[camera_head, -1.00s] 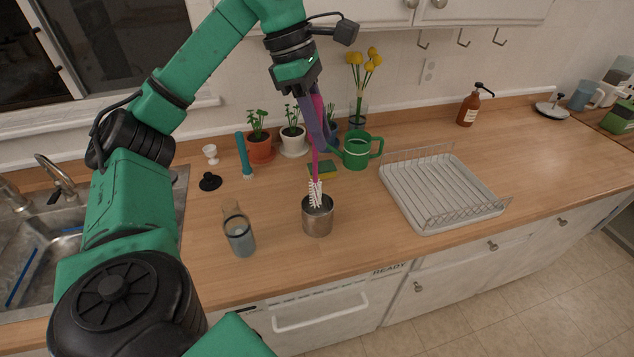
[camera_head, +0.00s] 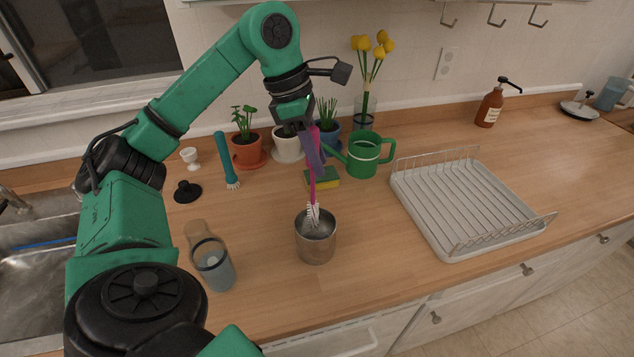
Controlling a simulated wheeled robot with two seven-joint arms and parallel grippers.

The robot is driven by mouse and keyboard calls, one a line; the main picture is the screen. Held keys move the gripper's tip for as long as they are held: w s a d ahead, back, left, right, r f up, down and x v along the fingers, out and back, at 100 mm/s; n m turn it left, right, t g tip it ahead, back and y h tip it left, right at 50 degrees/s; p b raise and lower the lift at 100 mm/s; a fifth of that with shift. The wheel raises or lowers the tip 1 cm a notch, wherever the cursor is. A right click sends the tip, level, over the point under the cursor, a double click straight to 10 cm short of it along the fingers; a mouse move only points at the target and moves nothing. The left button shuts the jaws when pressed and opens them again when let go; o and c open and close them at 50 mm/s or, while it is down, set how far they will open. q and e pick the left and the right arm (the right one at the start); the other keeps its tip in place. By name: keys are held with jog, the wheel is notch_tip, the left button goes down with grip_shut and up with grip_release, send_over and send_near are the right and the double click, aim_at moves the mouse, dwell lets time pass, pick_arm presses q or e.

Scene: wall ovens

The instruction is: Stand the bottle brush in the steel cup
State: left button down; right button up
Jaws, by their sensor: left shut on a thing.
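The steel cup (camera_head: 316,246) stands upright on the wooden counter, near the middle of the view. The bottle brush (camera_head: 312,186) has a pink handle and white bristles. It is nearly upright, with its bristle end at the cup's mouth and seemingly just inside the rim. My left gripper (camera_head: 314,146) is above the cup, pointing down, and is shut on the upper part of the pink handle. The fingers partly hide the handle's top. My right gripper is not in view.
A white dish rack (camera_head: 440,235) is on the right.

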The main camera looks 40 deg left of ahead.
aim_at(313, 184)
pick_arm(q)
jog(key=shift+s+f, duration=0.15)
jog(key=shift+f, duration=0.35)
notch_tip(313, 184, down, 3)
jog(key=shift+d+f+b, duration=0.1)
jog(key=shift+f+b, duration=0.1)
jog(key=shift+b, duration=0.15)
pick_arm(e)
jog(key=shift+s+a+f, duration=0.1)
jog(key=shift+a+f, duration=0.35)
pick_arm(q)
jog(key=shift+f, duration=0.15)
jog(key=c, duration=0.7)
grip_release()
jog(key=shift+d, duration=0.1)
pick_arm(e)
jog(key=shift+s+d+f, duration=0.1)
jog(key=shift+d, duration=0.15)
